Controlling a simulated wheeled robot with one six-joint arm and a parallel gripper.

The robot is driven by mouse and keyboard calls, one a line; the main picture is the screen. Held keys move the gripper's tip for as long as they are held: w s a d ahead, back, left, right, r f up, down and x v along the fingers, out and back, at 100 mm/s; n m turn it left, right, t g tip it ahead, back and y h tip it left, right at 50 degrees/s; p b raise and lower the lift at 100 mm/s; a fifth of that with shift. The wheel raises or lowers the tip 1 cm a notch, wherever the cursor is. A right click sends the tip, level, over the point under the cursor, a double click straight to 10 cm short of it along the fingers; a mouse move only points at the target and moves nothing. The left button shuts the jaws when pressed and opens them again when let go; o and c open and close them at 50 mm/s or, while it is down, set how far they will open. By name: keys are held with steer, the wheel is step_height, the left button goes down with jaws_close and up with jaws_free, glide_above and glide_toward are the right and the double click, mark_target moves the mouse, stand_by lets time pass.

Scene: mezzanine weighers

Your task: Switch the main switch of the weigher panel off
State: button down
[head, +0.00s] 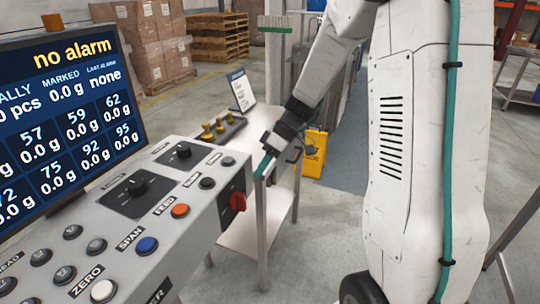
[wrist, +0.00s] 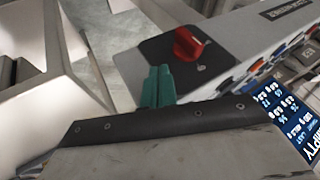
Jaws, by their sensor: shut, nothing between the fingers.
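The weigher panel (head: 150,215) is a grey sloped console at the left of the head view. Its red rotary switch (head: 238,201) sits on a dark plate on the panel's right end face. In the wrist view the red switch (wrist: 188,43) shows clearly on its dark plate (wrist: 160,50), its grip slanted. I cannot tell whether that position is on or off. My gripper (head: 263,164) is shut and empty, with teal fingertips. It is apart from the switch, beyond the panel's end. In the wrist view the shut fingertips (wrist: 158,86) appear below and left of the switch.
The panel top carries black knobs (head: 137,184) and several coloured buttons, including an orange one (head: 180,210). A screen (head: 65,110) reading "no alarm" stands behind. A metal side table (head: 245,235) stands beside the panel's end.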

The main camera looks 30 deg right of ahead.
mark_target(240, 201)
steer(key=a, duration=0.1)
steer(key=s+a+f, duration=0.1)
steer(key=a, duration=0.1)
steer(key=s+a+f, duration=0.1)
steer(key=a, duration=0.1)
steer(key=shift+s+f, duration=0.1)
steer(key=shift+s, duration=0.05)
steer(key=shift+d, duration=0.1)
